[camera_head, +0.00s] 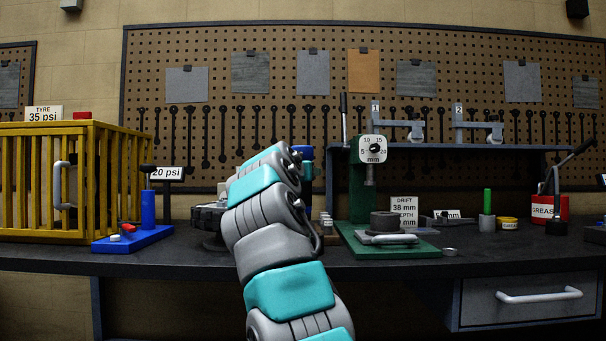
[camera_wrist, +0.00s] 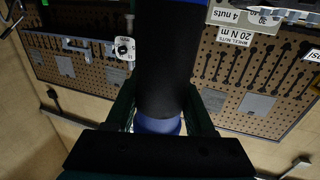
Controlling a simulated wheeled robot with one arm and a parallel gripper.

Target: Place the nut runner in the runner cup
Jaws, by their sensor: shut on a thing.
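My gripper (camera_wrist: 160,108) is shut on a dark cylinder with blue ends, which I take to be the nut runner (camera_wrist: 168,60). It stands between the two dark fingers in the wrist view, and its top end is cut off by the picture edge. In the head view my arm hides most of the gripper, and a small blue part of the runner (camera_head: 303,152) shows beside the arm's far end, above the bench. I cannot pick out the runner cup for certain in either view.
The bench (camera_head: 390,262) carries a green press (camera_head: 361,195) right of my arm. A blue stand (camera_head: 135,239) and a yellow cage (camera_head: 100,185) are at left. A grease tin (camera_head: 545,207) stands at right. A wheel-nuts sign (camera_wrist: 234,36) shows in the wrist view.

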